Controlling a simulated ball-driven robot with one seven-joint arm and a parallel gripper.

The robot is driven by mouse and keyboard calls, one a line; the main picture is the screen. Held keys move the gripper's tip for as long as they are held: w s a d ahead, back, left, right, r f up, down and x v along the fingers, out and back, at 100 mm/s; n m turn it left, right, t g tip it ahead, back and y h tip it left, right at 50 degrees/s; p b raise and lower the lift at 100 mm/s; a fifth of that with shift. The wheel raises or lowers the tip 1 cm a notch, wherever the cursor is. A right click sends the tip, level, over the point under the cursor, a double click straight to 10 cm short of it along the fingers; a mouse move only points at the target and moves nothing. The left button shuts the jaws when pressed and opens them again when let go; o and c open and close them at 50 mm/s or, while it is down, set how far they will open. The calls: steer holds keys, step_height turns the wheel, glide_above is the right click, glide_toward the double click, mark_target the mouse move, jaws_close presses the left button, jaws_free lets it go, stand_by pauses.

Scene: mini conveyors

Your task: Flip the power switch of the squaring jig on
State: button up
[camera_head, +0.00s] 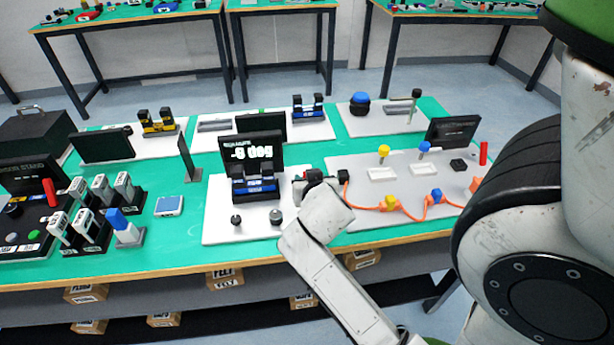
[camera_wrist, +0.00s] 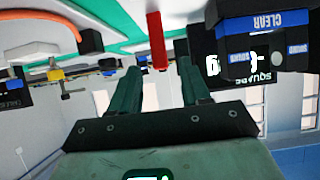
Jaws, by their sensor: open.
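The squaring jig stands on a white board (camera_head: 217,225), with a black screen (camera_head: 257,150) reading "-8 deg" and a black and blue block (camera_head: 252,185) before it. A red bar (camera_wrist: 156,35), apparently the power switch lever, stands ahead of my gripper (camera_wrist: 160,68). My gripper is open, with the bar's end appearing between its fingertips; I cannot tell if they touch. In the head view my gripper (camera_head: 308,184) is at the board's right edge and hides this bar.
An orange cable (camera_head: 362,205) with yellow and blue connectors lies on the board to the right. Two dark knobs (camera_head: 276,216) stand at the jig's front. A blue-topped block (camera_head: 168,206) lies to the left. Another red lever (camera_head: 483,153) stands far right. Bare green mat shows at left.

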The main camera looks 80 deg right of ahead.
steer(key=shift+v, duration=2.25)
steer(key=shift+c, duration=0.3)
